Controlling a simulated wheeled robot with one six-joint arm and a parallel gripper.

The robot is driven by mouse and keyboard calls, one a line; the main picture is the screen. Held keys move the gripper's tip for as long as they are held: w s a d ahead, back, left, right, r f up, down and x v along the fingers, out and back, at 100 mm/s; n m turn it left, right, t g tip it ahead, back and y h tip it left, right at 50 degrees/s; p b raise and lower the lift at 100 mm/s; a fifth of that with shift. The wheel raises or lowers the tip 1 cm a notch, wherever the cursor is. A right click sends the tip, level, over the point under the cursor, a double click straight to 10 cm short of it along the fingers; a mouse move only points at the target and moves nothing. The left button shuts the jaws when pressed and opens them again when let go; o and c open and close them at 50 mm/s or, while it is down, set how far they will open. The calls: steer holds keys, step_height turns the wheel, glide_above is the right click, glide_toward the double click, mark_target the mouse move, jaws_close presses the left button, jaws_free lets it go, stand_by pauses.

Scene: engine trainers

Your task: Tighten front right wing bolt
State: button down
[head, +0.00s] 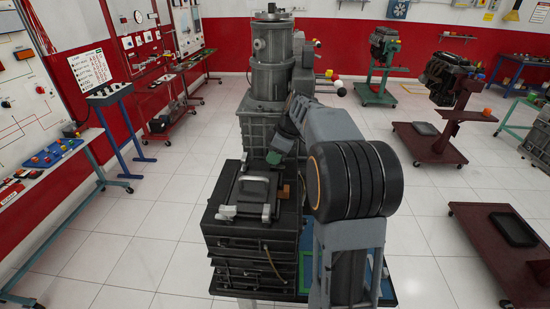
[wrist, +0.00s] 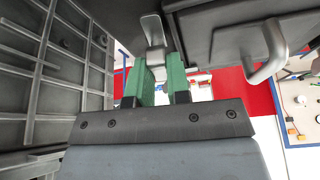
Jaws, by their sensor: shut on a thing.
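The dark box (head: 250,240) stands in front of me with a dark lid on top. The lid carries a light grey handle (head: 255,187), and grey wing bolts sit at its front left (head: 227,211) and front right (head: 267,212). My gripper (head: 274,157) is at the back right of the lid.
A ribbed grey housing (wrist: 50,90) is close to the left of the fingers in the wrist view, and the lid's handle (wrist: 268,55) is to the right. A tall grey cylinder (head: 272,65) stands behind the box. Tiled floor is clear on the left.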

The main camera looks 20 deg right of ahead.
steer(key=m+t+h+b, duration=0.1)
steer(key=m+b, duration=0.1)
steer(key=m, duration=0.1)
steer(key=shift+f+m, duration=0.1)
steer(key=shift+m, duration=0.2)
steer(key=m, duration=0.2)
steer(key=m+h+b, duration=0.1)
steer(key=m, duration=0.1)
steer(key=shift+a+m+t+h, duration=0.15)
steer(key=shift+m+t+h, duration=0.15)
steer(key=m+h, duration=0.1)
steer(key=m, duration=0.3)
steer(key=shift+h+b, duration=0.4)
steer(key=shift+a+m+h, duration=0.1)
steer(key=shift+m+h, duration=0.5)
steer(key=shift+m, duration=1.7)
steer(key=c, duration=1.1)
jaws_free()
steer(key=shift+r, duration=0.25)
steer(key=v, duration=1.3)
steer(key=shift+a+r, duration=0.2)
steer(key=shift+r, duration=0.1)
